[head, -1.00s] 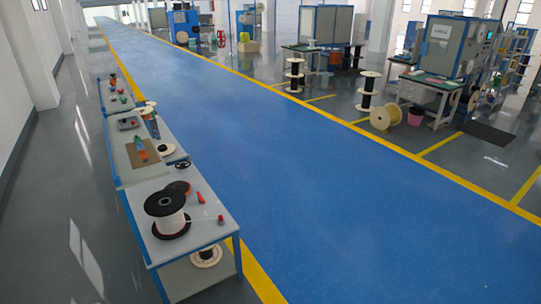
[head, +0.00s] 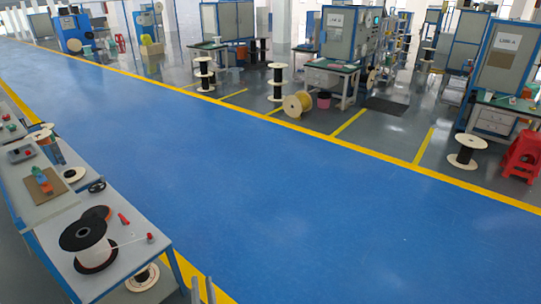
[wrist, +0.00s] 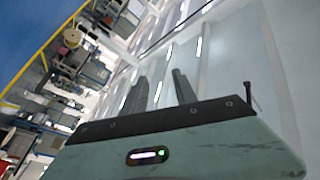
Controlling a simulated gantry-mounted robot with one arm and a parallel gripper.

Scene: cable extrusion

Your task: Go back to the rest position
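My gripper (wrist: 160,82) shows in the wrist view with its two dark fingers apart and nothing between them. Beyond the fingers are the pale ceiling and its lights. In the head view, two grey finger-like tips of my gripper (head: 203,290) rise at the bottom edge, beside the near workbench (head: 118,265) and apart from it. The rest of my arm is out of the head view.
On the near bench stand a black-and-white cable spool (head: 88,245) and a small red-tipped item (head: 150,237). The blue walkway (head: 270,170) is clear. Across it stand machines, several spools, a wooden reel (head: 298,104) and red stools (head: 522,155).

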